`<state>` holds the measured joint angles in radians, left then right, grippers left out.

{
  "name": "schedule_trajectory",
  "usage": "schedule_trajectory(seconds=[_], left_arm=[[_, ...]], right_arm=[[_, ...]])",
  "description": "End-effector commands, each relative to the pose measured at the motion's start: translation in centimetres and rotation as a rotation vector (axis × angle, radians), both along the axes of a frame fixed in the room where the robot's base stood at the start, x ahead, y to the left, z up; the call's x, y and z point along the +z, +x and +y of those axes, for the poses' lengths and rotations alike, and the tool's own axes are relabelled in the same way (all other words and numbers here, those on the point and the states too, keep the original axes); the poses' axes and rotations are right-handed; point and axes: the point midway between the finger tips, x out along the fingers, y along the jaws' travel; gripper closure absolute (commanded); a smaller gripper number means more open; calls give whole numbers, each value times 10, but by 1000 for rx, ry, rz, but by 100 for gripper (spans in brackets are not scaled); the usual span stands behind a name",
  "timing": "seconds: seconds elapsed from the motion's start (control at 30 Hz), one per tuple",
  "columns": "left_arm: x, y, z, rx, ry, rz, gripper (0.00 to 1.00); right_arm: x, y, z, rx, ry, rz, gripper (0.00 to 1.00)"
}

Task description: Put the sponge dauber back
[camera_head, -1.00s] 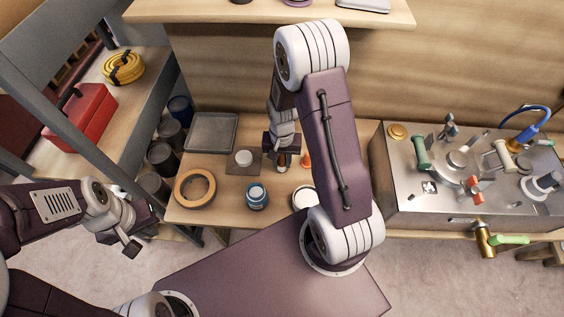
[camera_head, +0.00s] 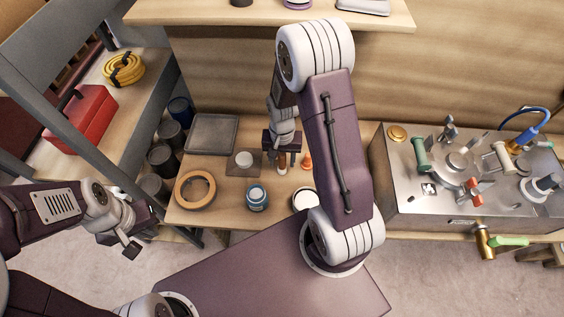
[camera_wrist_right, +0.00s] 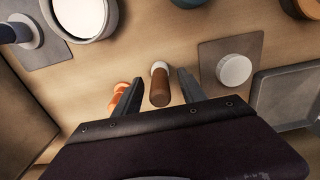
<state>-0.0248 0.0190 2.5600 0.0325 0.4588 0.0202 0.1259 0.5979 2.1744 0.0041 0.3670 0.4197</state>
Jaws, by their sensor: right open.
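What looks like the sponge dauber, a short brown handle with a pale end, stands on the bare wooden bench in the right wrist view (camera_wrist_right: 159,88). Its handle points toward the camera. In the head view the dauber (camera_head: 282,168) is partly covered by my right gripper (camera_head: 282,161). That gripper, also in the wrist view (camera_wrist_right: 160,79), is open, with a finger on each side of the dauber and visible gaps between. My left gripper (camera_head: 138,238) hangs at the left, clear of the bench; its jaw opening is unclear.
A metal unit with fittings (camera_head: 460,206) stands right.

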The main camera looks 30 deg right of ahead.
Motion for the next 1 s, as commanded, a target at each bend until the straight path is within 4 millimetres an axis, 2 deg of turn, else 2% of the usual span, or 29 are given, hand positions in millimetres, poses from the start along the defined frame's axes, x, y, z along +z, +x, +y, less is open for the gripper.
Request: schedule_trajectory(seconds=[0.03,0.1,0.3,0.43,0.6,0.67,0.83,0.9,1.0], left_arm=[[5,0,0,0,0,0,100],[9,0,0,0,0,0,100],[16,0,0,0,0,0,100],[18,0,0,0,0,0,100],[18,0,0,0,0,0,100],[18,0,0,0,0,0,100],[17,0,0,0,0,0,100],[17,0,0,0,0,0,100],[17,0,0,0,0,0,100]], right_arm=[[17,2,0,0,-1,-7,52],[37,2,0,0,-1,-8,52],[80,1,0,0,-1,-4,52],[94,0,0,0,0,-2,52],[99,-2,1,10,0,-2,52],[103,-13,10,83,1,-18,52],[114,-68,42,433,-8,-87,52],[115,-80,47,508,-11,-102,52],[114,-83,48,532,-12,-105,52]])
